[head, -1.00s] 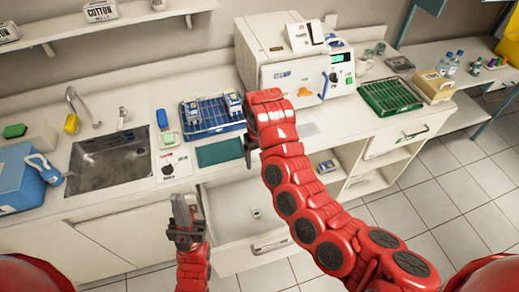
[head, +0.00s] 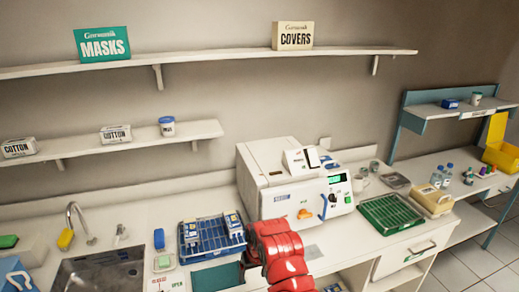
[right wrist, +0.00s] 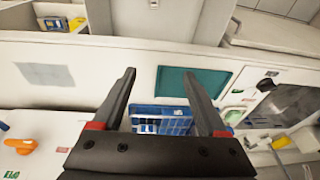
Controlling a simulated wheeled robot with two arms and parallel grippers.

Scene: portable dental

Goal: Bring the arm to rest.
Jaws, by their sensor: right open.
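My right arm (head: 277,250), red and segmented, rises from the bottom edge in the head view, in front of the white steriliser (head: 292,185). Its gripper fingers are hidden there. In the right wrist view my right gripper (right wrist: 160,76) is open, with nothing between its dark fingers. Beyond the fingers, that view shows the counter, the blue rack (right wrist: 160,122) and the teal mat (right wrist: 192,96). My left gripper is in neither current view.
The blue rack (head: 206,240) stands left of the steriliser, near the sink (head: 100,275). A green tray (head: 390,216) lies to the right. Wall shelves (head: 220,62) carry boxes, including masks (head: 102,45) and covers (head: 293,36). An orange knob (right wrist: 20,145) shows in the wrist view.

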